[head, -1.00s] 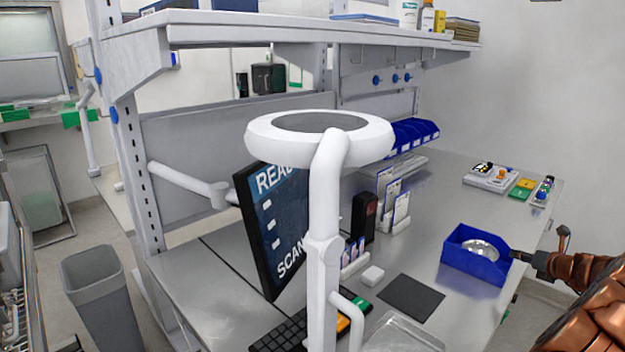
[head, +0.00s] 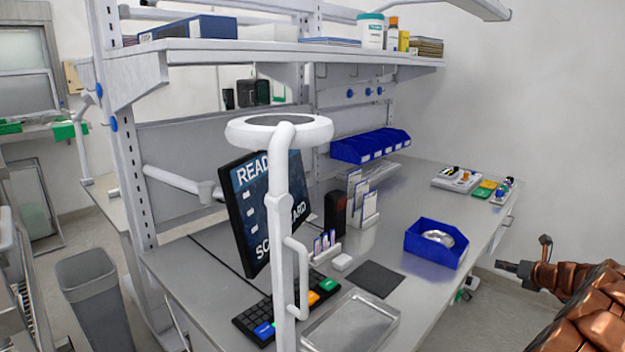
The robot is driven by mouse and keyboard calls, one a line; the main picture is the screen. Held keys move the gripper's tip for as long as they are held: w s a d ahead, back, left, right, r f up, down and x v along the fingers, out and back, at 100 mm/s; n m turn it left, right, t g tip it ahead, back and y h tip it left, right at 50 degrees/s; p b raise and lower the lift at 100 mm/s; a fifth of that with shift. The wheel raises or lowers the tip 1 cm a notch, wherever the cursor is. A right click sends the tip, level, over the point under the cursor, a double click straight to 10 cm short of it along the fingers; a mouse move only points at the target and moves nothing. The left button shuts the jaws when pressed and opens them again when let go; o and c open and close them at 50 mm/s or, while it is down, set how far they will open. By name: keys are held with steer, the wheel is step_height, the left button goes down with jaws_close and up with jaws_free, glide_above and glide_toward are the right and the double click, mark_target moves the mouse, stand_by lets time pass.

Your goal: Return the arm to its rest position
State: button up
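My gripper (head: 507,266) shows at the right of the head view, at the end of my copper-coloured arm. It is off the bench's right edge, apart from the blue bin. Its fingers are small and dark here, and I cannot tell whether they are open or shut. The blue bin (head: 418,243) stands on the bench near that edge, with shiny metal round pieces (head: 438,237) in it.
The metal bench (head: 395,205) carries a monitor (head: 262,215), a keyboard (head: 262,322), a dark mat (head: 374,279) and a clear-looking tray (head: 352,322). A white lamp (head: 279,131) stands in front. A grey waste bin (head: 97,300) is at left. Floor shows right of the bench.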

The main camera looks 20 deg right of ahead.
steer(key=w+a+r+n+g+y, duration=0.1)
steer(key=w+a+r+n+y, duration=0.2)
steer(key=a, duration=0.6)
steer(key=w+a+r+n+y, duration=0.15)
steer(key=a+n, duration=0.35)
steer(key=a, duration=0.5)
steer(key=w+a+r+n+g+y, duration=0.15)
steer(key=w+a+n, duration=0.25)
steer(key=a, duration=0.5)
steer(key=s+a+r+n+g+y, duration=0.15)
steer(key=s+a+n, duration=0.3)
steer(key=a, duration=0.65)
steer(key=s+a+r+n+g+y, duration=0.1)
steer(key=s+a+n+g, duration=0.3)
steer(key=a, duration=0.6)
steer(key=s+a+f+n+g+h, duration=0.1)
steer(key=s+a+n+g+h, duration=0.15)
steer(key=s+a+n, duration=1)
steer(key=s+d+f+n+g+h, duration=0.1)
steer(key=s+n, duration=0.3)
steer(key=s, duration=0.7)
steer(key=s+d+f+n+g+h, duration=0.1)
steer(key=s+n, duration=0.4)
steer(key=s, duration=0.7)
steer(key=shift+f+g+h, duration=0.7)
steer(key=shift+g+h, duration=0.25)
steer(key=shift+h, duration=0.05)
steer(key=shift+s, duration=0.1)
